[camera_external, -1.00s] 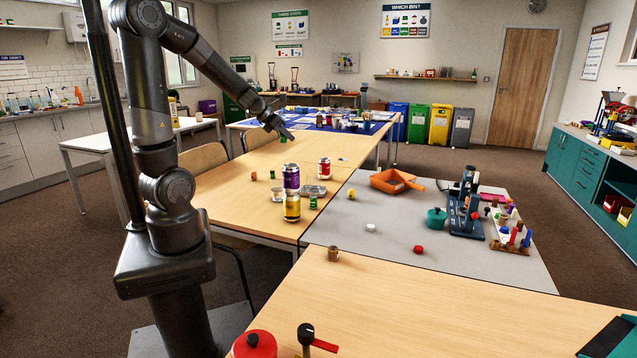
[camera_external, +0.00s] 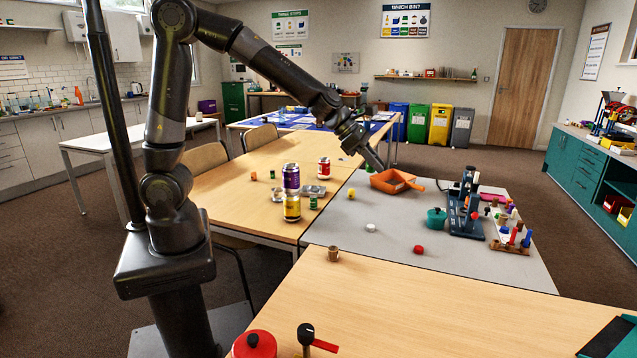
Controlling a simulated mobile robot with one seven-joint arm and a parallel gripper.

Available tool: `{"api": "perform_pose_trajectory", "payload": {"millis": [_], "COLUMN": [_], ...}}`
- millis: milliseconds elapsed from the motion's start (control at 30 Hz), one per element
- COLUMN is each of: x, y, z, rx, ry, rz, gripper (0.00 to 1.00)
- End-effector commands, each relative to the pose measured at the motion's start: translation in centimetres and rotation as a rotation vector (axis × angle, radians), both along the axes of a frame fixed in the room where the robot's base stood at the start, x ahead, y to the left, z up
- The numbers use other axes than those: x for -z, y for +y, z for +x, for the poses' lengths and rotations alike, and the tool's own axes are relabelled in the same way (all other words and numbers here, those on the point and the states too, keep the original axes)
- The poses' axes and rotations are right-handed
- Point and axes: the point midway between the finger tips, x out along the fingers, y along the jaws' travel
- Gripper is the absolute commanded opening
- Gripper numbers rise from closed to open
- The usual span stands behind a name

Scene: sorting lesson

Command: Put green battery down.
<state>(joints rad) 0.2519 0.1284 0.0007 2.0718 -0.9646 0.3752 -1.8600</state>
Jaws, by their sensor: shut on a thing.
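My gripper (camera_external: 377,165) is shut on the green battery (camera_external: 369,168), a small green piece showing at the fingertips. The arm reaches out to the right, and the gripper hangs over the back left of the orange dustpan (camera_external: 408,178), near the far edge of the grey mat (camera_external: 330,222). Whether the battery touches anything below is too small to tell. Another small green cylinder (camera_external: 313,202) stands on the wooden table beside the yellow can (camera_external: 292,209).
A purple can (camera_external: 291,178), a red can (camera_external: 324,168) and a metal tray (camera_external: 316,190) stand left of the mat. A teal pot (camera_external: 436,218) and a blue stand (camera_external: 466,212) are at its right. The mat's front left is mostly clear.

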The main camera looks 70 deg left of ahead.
Motion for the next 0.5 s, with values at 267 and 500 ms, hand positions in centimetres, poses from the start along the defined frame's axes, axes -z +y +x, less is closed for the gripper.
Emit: {"api": "perform_pose_trajectory", "payload": {"millis": [267,500], "x": [0.2,0.4], "y": [-14.1,-23.4], "z": [-4.2,-9.3], "rx": [0.233,0.391], "ry": [0.0,0.0], "rz": [-0.004,-0.011], "gripper": [0.0,0.0]}}
